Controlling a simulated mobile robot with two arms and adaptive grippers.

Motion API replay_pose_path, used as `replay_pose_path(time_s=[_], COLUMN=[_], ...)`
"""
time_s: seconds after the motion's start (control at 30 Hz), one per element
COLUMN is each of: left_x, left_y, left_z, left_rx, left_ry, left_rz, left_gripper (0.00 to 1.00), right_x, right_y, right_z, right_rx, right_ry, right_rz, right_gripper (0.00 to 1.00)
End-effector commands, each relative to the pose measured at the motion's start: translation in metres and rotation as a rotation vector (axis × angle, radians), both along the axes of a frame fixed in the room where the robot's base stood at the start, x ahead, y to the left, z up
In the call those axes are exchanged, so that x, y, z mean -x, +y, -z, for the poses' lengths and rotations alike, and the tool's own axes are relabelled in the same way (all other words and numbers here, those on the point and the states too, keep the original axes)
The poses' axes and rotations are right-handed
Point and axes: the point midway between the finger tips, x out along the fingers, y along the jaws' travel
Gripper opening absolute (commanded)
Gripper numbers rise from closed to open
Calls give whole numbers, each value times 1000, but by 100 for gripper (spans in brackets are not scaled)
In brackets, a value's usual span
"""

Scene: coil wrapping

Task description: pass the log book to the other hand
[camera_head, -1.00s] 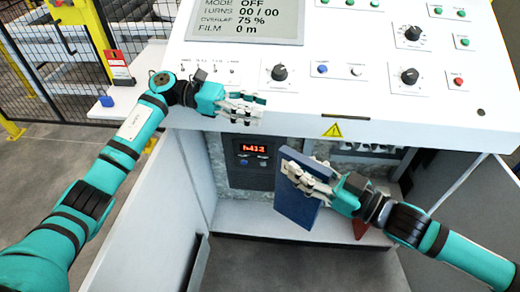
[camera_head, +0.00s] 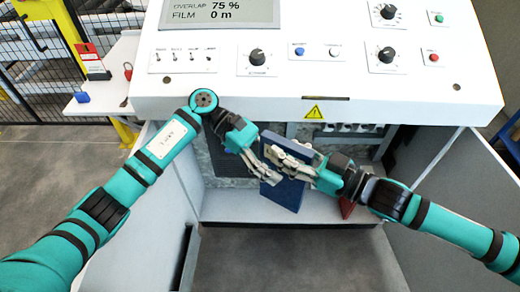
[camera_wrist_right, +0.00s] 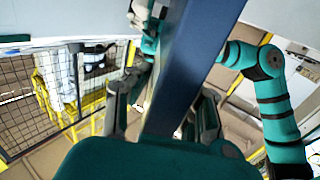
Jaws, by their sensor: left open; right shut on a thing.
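The log book is a dark blue slab (camera_head: 287,192), tilted in front of the open cabinet under the control panel. My right gripper (camera_head: 283,160) is shut on its upper part from the right. In the right wrist view the book (camera_wrist_right: 196,65) stands between the two fingers of that gripper (camera_wrist_right: 165,115). My left gripper (camera_head: 264,168) is open at the book's upper left edge, its fingers pointing down and right. Its fingertips are close to the right gripper's fingers. I cannot tell whether they touch the book.
The white control panel (camera_head: 230,86) overhangs above both grippers. Cabinet doors stand open at left (camera_head: 140,225) and right (camera_head: 440,190). A red object (camera_head: 347,207) lies on the cabinet floor. A blue padlock (camera_head: 82,97) and a red padlock (camera_head: 127,72) are on the left side shelf.

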Motion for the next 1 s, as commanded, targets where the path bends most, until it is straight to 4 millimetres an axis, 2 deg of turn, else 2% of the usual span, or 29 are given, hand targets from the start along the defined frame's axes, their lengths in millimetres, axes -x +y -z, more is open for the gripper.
replay_pose_path(time_s=[0.2, 0.53, 0.87, 1.0], left_x=[8, 9, 9, 9], left_y=[-15, -17, -17, -17], left_z=[7, 8, 7, 7], left_rx=[0, 0, 1, 1], left_ry=[1, 0, 0, 0], left_rz=[0, -1, -1, 0], left_gripper=[46, 45, 2, 0], right_x=[0, 0, 0, 0], right_y=[0, 0, 0, 0], right_z=[-1, -1, -1, -1], right_rx=[-1, -1, -1, 0], right_ry=[-2, -2, -2, -1], right_rz=[-1, -1, 0, 0], right_gripper=[0, 0, 0, 0])
